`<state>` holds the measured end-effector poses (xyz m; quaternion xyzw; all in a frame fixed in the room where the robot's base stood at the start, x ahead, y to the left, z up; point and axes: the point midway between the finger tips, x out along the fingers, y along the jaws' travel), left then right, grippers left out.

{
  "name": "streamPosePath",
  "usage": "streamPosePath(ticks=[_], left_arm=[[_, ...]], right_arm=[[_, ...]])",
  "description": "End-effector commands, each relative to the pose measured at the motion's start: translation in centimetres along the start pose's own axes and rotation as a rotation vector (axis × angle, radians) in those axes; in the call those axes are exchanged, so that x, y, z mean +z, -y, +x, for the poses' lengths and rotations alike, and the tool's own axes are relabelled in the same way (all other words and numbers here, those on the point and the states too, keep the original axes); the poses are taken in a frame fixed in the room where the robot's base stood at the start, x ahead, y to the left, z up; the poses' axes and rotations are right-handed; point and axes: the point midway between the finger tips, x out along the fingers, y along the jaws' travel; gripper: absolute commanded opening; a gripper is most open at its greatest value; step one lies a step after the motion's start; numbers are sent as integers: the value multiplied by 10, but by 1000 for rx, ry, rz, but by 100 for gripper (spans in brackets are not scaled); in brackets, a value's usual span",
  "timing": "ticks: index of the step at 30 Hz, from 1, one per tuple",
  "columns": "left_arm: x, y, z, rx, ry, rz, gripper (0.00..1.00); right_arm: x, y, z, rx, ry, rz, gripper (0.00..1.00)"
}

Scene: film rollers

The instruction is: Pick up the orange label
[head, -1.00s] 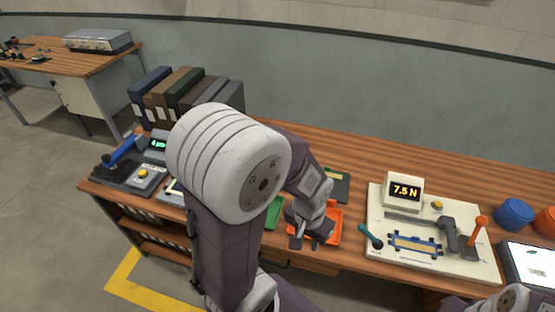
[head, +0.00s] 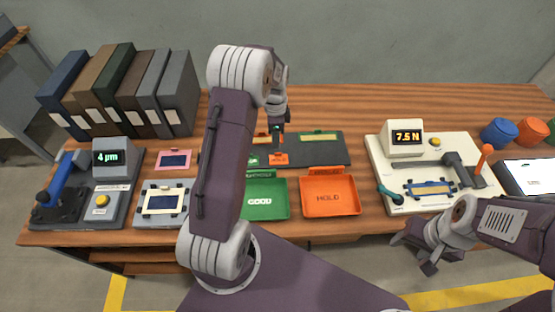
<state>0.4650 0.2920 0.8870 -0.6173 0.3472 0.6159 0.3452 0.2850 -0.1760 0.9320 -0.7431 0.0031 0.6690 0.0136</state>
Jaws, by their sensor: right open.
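The orange label (head: 279,160) lies at the front edge of a dark mat (head: 322,156) in the middle of the table. A green label (head: 253,161) lies just left of it. My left gripper (head: 277,140) points down just behind the orange label, very close to it. I cannot tell whether it touches the label or how wide its fingers stand. My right gripper (head: 419,253) is open and empty, low in front of the table's front edge.
A green tray (head: 284,211) and an orange tray (head: 351,209) stand in front of the mat. A force tester (head: 384,151) stands to the right, a thickness gauge (head: 109,188) to the left. Binders (head: 178,92) stand at the back left. The table behind the mat is clear.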

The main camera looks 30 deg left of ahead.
Motion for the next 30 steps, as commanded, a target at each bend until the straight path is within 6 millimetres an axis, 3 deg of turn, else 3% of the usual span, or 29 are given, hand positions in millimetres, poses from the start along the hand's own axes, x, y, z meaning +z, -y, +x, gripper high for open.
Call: streamPosePath(ticks=[4,10,18,26,29,30], left_arm=[[0,-1,24,4,1,0,32],[-1,0,33,2,0,-1,32],[-3,3,77,1,0,-2,32],[-3,4,81,-1,-1,-2,32],[-3,4,81,-1,-1,-2,4],[-3,4,81,-1,-1,-2,0]], right_arm=[[0,0,0,0,0,0,54],[0,0,0,0,0,0,54],[0,0,-2,0,0,0,54],[0,0,-2,0,0,0,54],[0,0,-2,0,0,0,54],[0,0,-2,0,0,0,54]])
